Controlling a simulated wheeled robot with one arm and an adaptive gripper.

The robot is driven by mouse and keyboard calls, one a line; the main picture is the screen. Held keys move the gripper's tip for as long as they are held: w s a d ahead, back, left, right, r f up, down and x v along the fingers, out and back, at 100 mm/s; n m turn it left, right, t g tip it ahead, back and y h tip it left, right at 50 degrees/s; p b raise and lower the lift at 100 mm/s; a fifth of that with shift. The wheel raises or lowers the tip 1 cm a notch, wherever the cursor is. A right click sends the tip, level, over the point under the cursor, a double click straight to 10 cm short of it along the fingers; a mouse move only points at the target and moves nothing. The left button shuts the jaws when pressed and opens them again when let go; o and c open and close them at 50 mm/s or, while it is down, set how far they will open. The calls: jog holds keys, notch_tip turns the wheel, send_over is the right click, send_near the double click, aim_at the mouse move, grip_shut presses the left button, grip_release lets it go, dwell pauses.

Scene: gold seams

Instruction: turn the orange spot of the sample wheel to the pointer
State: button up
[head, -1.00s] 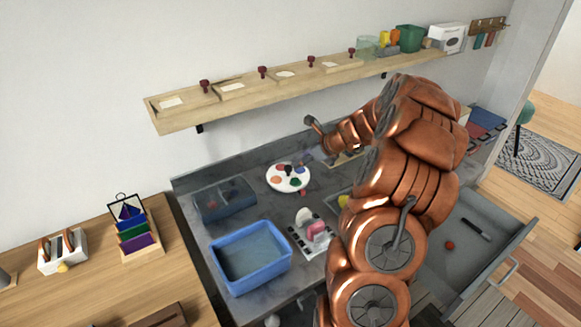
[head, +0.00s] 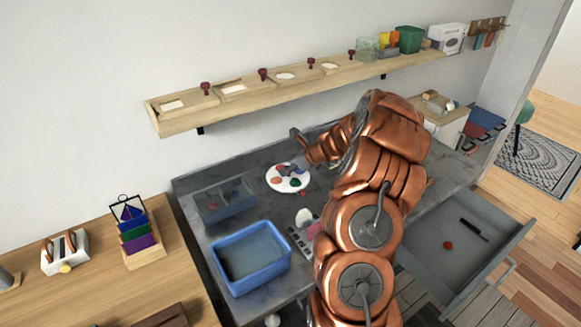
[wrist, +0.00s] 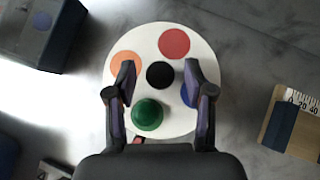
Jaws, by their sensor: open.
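The sample wheel (head: 275,188) is a white disc on the grey worktop. In the wrist view, the wheel (wrist: 146,42) carries an orange spot (wrist: 118,62) at upper left, a red spot, a green raised knob-like spot (wrist: 147,115) at lower left, a blue spot at right and a black middle. My left finger partly covers the orange spot and my right finger partly covers the blue one. A small red piece (wrist: 138,141), perhaps the pointer, shows at the wheel's lower edge, partly hidden by my gripper. My gripper (wrist: 160,70) is open over the wheel, its fingers either side of the black middle; contact cannot be told.
A blue bin (head: 250,285) and a grey-blue divided tray (head: 224,205) stand left of the wheel. A wooden block with a scale (wrist: 292,122) lies to the right in the wrist view. An open drawer (head: 455,250) juts out at right. A shelf (head: 240,104) runs above.

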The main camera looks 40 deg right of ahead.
jog(key=shift+c, duration=0.4)
grip_shut()
